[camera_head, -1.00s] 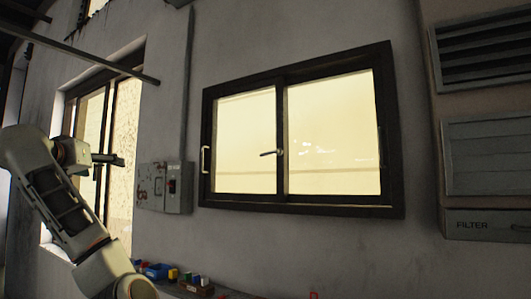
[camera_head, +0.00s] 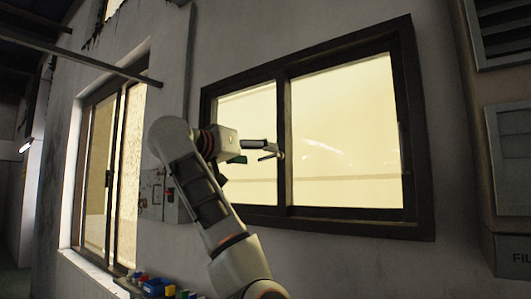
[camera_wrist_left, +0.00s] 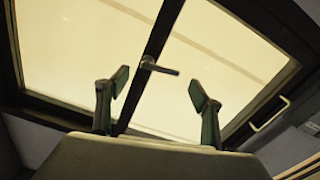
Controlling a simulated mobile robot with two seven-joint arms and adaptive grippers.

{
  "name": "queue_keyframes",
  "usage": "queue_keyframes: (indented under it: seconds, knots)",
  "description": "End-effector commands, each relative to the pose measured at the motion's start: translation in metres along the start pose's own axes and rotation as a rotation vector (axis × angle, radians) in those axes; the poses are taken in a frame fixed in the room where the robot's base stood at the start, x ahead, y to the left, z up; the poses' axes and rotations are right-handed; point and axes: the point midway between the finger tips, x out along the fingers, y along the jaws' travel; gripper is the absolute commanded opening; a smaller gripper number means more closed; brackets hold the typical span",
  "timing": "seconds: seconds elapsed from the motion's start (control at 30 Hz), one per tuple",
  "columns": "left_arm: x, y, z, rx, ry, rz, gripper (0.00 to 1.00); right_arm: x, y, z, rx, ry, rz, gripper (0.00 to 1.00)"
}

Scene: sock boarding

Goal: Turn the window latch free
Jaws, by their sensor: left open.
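The window latch (camera_head: 270,155) is a small grey lever on the dark middle post of the window (camera_head: 330,222). In the left wrist view the latch (camera_wrist_left: 160,68) lies slantwise across the post, beyond the fingertips and between them in the picture. My left gripper (camera_head: 250,152) is open and empty in front of the window, close to the latch. Its two fingers also show spread apart in the left wrist view (camera_wrist_left: 160,91). I cannot tell whether a finger touches the latch; a small gap seems to remain. My right gripper is not in view.
A pale pull handle (camera_wrist_left: 270,113) is on the window frame's side. A grey electrical box (camera_head: 172,197) hangs on the wall behind my left arm. Coloured items (camera_head: 155,287) lie low at the bottom. Louvred panels (camera_head: 513,150) stand at the right.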

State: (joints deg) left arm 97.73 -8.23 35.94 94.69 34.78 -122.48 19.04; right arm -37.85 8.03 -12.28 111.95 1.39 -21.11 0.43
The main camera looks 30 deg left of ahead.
Motion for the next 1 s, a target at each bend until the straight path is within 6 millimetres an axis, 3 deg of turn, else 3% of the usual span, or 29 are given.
queue_keyframes:
  seconds: [0.23,0.6,0.63,0.77,1.0]
  knots:
    - [0.032,0.0,-0.001,0.0,-0.002,-0.001,0.67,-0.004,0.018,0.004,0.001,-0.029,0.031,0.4]
    - [0.039,0.0,0.0,0.001,0.0,-0.001,0.67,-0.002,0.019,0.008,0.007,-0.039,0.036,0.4]
    - [0.039,0.0,0.0,0.001,0.0,-0.001,0.64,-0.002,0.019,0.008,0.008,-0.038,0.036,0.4]
    - [0.039,0.0,0.0,0.001,0.0,-0.001,0.3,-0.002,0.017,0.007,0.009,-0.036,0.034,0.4]
    - [0.038,0.0,0.0,0.027,0.001,-0.001,0.28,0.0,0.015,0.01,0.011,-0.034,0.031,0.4]
